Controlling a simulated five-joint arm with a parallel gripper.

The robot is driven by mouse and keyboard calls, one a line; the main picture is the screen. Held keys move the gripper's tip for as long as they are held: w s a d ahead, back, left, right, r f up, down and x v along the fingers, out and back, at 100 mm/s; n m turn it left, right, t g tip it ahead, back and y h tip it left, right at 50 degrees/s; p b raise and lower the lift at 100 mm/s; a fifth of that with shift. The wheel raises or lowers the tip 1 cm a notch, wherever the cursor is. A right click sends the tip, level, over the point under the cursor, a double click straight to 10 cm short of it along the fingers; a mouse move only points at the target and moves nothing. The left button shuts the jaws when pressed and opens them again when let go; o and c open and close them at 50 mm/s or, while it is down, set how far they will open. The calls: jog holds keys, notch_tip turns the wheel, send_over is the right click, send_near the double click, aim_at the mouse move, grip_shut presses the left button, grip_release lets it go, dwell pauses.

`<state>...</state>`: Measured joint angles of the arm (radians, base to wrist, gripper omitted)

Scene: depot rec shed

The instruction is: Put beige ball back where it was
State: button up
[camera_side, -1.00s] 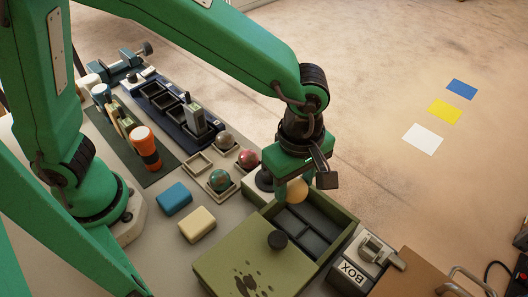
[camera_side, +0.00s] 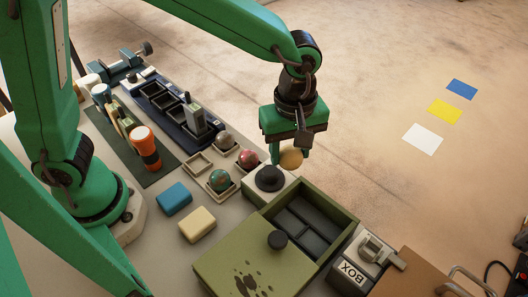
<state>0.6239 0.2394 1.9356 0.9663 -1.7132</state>
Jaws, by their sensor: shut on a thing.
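My gripper (camera_side: 288,154) is shut on the beige ball (camera_side: 291,159) and holds it in the air, beyond a black round knob (camera_side: 269,178) on a pale block. A square holder (camera_side: 198,164) on the table is empty. Beside it, a brown ball (camera_side: 223,140), a red ball (camera_side: 248,158) and a teal and brown ball (camera_side: 220,180) each sit in a similar square holder. The olive box (camera_side: 345,217) stands open with dark compartments inside, and no ball shows in the part I see.
The olive lid (camera_side: 215,268) with a black knob lies by the box. A blue block (camera_side: 175,199), a cream block (camera_side: 197,225) and an orange-topped cylinder (camera_side: 145,145) stand left of the holders. A dark tray (camera_side: 160,97) with a grey upright piece lies behind.

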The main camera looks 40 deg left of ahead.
jog(key=w+a+r+m, duration=0.1)
jog(key=a+m, duration=0.3)
jog(key=a, duration=0.4)
jog(key=w+a+r+m, duration=0.2)
jog(key=w+a+m, duration=0.2)
jog(key=a, duration=0.3)
jog(key=w+a+r+m, duration=0.2)
jog(key=a+m, duration=0.2)
jog(key=a, duration=0.4)
jog(key=shift+w+a, duration=0.25)
jog(key=shift+a, duration=0.1)
jog(key=shift+d, duration=0.1)
jog(key=s+d+f+n, duration=0.2)
jog(key=s+d+n, duration=0.2)
jog(key=d, duration=0.5)
jog(key=s+d+f+n, duration=0.2)
jog(key=s+d+n, duration=0.2)
jog(key=d, duration=0.6)
jog(key=s+d+f+n, duration=0.2)
jog(key=s+d+n, duration=0.2)
jog(key=d+n, duration=0.3)
jog(key=shift+d+f, duration=0.15)
jog(key=shift+d, duration=1.1)
jog(key=shift+f, duration=4.8)
